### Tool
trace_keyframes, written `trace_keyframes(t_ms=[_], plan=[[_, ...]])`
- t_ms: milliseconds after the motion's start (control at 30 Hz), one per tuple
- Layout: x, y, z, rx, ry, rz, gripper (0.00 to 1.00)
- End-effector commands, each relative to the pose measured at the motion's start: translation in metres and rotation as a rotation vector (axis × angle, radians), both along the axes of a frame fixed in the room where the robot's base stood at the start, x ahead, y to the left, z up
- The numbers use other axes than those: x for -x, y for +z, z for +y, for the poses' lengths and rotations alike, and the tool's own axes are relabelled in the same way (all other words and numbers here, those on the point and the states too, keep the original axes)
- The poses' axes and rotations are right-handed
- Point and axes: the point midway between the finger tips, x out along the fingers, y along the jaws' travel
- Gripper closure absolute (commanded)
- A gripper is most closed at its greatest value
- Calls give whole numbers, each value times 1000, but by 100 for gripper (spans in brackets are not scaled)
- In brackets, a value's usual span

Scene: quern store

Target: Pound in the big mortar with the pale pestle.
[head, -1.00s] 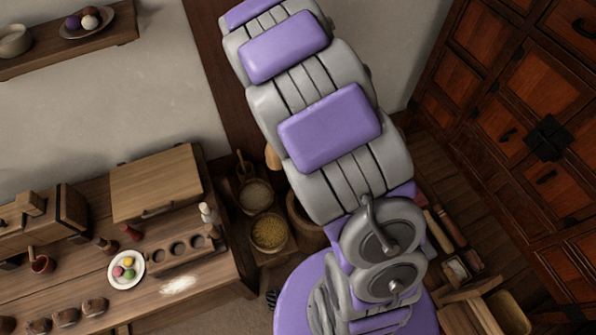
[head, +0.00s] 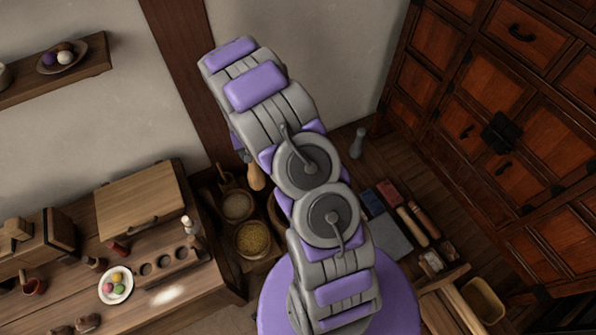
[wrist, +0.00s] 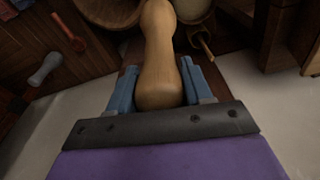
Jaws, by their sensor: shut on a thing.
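My gripper (wrist: 160,90) is shut on the pale wooden pestle (wrist: 158,55), with a blue finger on each side of it. The pestle's far end runs out of the top of the wrist view. In the head view the pestle (head: 256,178) shows as a tan shape just left of my arm. The big mortar (head: 277,213) is a brown wooden vessel, mostly hidden behind my arm. A brown curved rim, seemingly the mortar's (wrist: 105,10), lies left of the pestle in the wrist view. I cannot tell whether the pestle's end is inside it.
A bowl of yellow grain (head: 252,239) and a paler-filled bowl (head: 237,206) stand left of the mortar. A grey pestle (head: 357,141) stands at the wall on the right. The wooden table (head: 215,272) is at left and the drawer cabinet (head: 500,90) at right.

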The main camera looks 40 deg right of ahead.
Motion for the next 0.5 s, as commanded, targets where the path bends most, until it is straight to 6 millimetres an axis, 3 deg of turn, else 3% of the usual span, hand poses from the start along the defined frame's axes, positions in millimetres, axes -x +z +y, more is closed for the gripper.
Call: trace_keyframes(t_ms=[200, 500], plan=[[23, -46, -45, 0, -135, 2, 93], [68, -108, -94, 4, -315, 0, 93]])
